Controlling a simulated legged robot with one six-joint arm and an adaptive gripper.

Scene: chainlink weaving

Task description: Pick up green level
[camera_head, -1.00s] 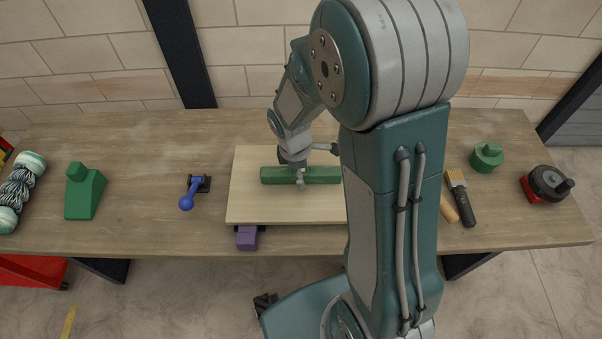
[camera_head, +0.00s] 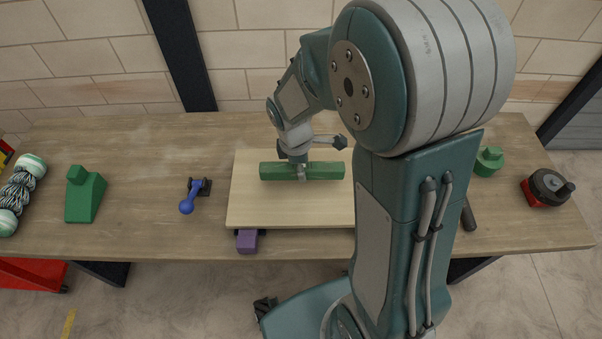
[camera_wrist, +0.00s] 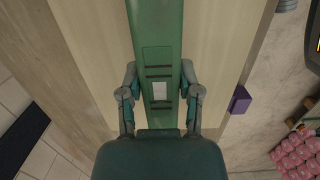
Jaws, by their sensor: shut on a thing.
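The green level (camera_head: 325,171) is a long green bar over the light wooden board (camera_head: 290,213) on the workbench. In the wrist view the level (camera_wrist: 158,45) runs lengthwise between my fingers, with dark slots and a pale window on its top face. My gripper (camera_head: 301,172) is shut on the level near its middle, with a finger on each side, as the wrist view shows (camera_wrist: 160,90). Whether the level touches the board or hangs just above it is hard to tell. My arm hides the board's right part.
A blue-handled clamp (camera_head: 192,196) and a green wedge block (camera_head: 85,195) lie to the left. A purple clamp (camera_head: 247,240) sits at the board's front edge. A green knobbed cylinder (camera_head: 488,162) and a red and black tool (camera_head: 546,187) stand at right.

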